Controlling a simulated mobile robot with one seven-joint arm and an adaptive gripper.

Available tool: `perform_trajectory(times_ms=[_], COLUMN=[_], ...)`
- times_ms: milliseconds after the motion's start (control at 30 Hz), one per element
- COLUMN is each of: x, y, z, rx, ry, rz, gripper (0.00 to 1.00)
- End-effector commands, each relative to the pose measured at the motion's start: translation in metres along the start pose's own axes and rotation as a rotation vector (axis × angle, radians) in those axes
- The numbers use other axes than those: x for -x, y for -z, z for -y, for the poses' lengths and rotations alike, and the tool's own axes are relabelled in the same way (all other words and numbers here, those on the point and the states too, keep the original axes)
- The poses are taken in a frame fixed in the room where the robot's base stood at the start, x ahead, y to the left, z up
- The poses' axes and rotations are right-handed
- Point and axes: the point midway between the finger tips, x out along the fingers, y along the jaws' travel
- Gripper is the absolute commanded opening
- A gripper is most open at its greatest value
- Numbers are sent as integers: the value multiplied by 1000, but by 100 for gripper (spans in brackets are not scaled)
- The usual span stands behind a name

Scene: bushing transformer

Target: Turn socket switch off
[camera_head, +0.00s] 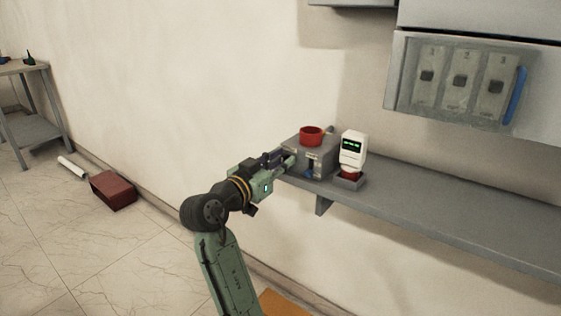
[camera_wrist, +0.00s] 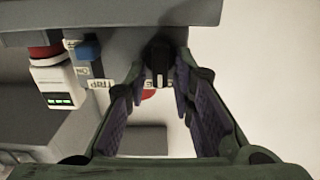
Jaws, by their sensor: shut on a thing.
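The grey socket box (camera_head: 318,155) stands on the wall shelf, with a red round part (camera_head: 311,136) on top. In the wrist view, a black rotary knob (camera_wrist: 157,55) with a light pointer mark sits on the box face; I take it to be the socket switch. My gripper (camera_head: 285,163) is at the left part of the box front. In the wrist view its fingers (camera_wrist: 161,72) are on either side of the knob and shut on it. In the head view the gripper hides the knob. A blue switch (camera_wrist: 88,50) with a label sits beside the knob.
A white meter with a green display (camera_head: 352,148) stands right of the box. The grey shelf (camera_head: 440,208) is clear farther right. A cabinet (camera_head: 460,82) with several switches and a blue handle hangs above. A red box (camera_head: 113,190) lies on the floor at left.

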Motion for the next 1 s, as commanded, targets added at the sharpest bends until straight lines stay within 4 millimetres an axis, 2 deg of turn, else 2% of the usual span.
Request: perform_trajectory(times_ms=[267,467,1000], x=[0,0,0], y=[0,2,2], z=[0,1,5], rx=[18,96,568], ry=[-1,-2,-1], rz=[1,1,1], gripper=[0,0,0])
